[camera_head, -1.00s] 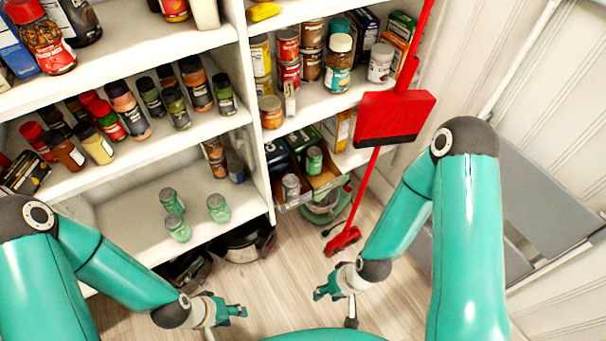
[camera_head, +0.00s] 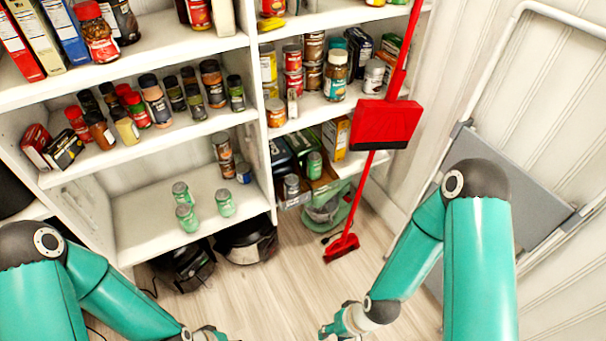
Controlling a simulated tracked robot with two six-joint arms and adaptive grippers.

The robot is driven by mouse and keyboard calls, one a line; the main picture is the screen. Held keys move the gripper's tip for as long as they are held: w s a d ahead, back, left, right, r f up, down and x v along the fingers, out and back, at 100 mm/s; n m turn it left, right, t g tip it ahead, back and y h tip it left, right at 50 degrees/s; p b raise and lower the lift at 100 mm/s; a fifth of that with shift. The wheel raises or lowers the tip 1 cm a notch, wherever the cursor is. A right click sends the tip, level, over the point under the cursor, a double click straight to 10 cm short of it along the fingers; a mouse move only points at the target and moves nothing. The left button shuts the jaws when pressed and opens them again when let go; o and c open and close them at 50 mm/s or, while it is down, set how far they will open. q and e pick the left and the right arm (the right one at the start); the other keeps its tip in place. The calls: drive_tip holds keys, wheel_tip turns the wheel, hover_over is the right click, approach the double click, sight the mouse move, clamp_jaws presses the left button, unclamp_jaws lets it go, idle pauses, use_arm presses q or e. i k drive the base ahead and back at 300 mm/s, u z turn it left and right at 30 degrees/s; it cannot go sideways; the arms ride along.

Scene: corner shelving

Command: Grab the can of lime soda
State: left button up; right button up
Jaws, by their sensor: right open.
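Three small green cans stand upright on the low left shelf: a back one (camera_head: 181,191), a front one (camera_head: 187,218) and a right one (camera_head: 225,203). Another green can (camera_head: 314,165) stands in a box in the right-hand bay. The labels are too small to read, so I cannot tell which is lime soda. My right gripper (camera_head: 335,328) is open and empty, over the floor at the bottom edge, apart from the cans. My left gripper (camera_head: 212,335) is mostly cut off by the bottom edge, below the shelf cans; its fingers do not show clearly.
A red broom and dustpan (camera_head: 386,123) stand before the right bay. Black appliances (camera_head: 247,240) sit on the floor under the low shelf (camera_head: 140,222). Spice jars crowd the shelf above. A grey folding step (camera_head: 520,190) leans on the right wall. The wooden floor (camera_head: 270,290) in front is clear.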

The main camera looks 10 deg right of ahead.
sight(313, 160)
drive_tip(key=z, duration=0.15)
drive_tip(key=i, duration=0.95)
drive_tip(key=u, duration=0.05)
